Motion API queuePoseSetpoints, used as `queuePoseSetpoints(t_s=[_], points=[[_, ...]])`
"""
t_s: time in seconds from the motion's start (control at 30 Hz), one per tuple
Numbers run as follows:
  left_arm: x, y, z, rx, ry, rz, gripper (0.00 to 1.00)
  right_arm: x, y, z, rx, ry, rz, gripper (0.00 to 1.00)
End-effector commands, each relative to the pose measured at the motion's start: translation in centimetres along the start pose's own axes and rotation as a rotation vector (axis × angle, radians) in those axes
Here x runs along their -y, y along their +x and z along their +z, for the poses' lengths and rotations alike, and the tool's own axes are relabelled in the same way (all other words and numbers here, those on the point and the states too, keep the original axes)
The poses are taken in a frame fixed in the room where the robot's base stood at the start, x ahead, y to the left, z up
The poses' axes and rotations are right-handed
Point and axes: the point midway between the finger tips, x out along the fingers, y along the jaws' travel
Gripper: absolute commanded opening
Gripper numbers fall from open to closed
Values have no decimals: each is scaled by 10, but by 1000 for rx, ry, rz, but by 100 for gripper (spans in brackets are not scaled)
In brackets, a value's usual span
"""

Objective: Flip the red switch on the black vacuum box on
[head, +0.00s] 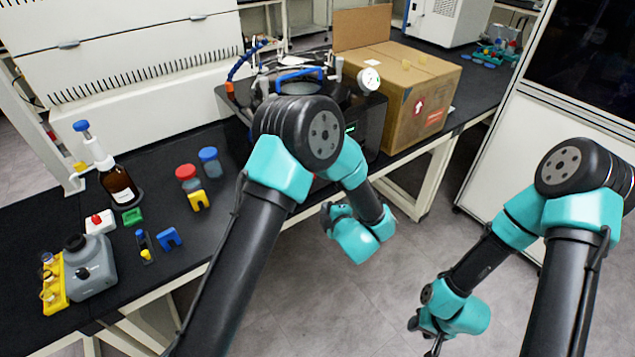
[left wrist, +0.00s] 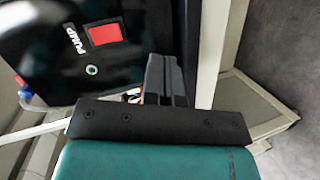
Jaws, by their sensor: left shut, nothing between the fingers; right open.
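The black vacuum box (head: 371,122) stands at the bench's front edge, partly hidden behind my left arm in the head view. In the left wrist view, its dark front panel (left wrist: 130,72) carries the red switch (left wrist: 105,34), beside the white word PUMP and above a small round green-lit button. My left gripper (left wrist: 165,65) is shut and empty, apart from the switch and to its right in that view. Its fingertips are hidden in the head view. My right gripper (head: 424,335) is open and empty, low over the floor, far from the box.
A cardboard box (head: 425,95) stands right of the vacuum box. A brown bottle (head: 118,185), a grey device (head: 92,270) and several small coloured parts lie on the bench's left half. Open floor lies before the bench.

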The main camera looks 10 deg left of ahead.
Motion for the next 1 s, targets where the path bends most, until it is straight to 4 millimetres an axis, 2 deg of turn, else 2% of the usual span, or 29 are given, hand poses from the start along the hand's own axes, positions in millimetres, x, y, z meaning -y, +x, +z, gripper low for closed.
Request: queuePoseSetpoints(t_s=[0.1,0.2,0.33,0.77,1.0], points=[[-23,-30,14,-108,-145,65,0,0,0,0,0,0,0,43],[-35,-49,19,-176,-234,103,0,0,0,0,0,0,0,43],[-42,-62,22,-223,-291,127,0,0,0,0,0,0,0,43],[-43,-63,21,-231,-300,130,0,0,0,0,0,0,0,43],[-44,-43,16,-232,-299,129,0,0,0,0,0,0,0,43]])
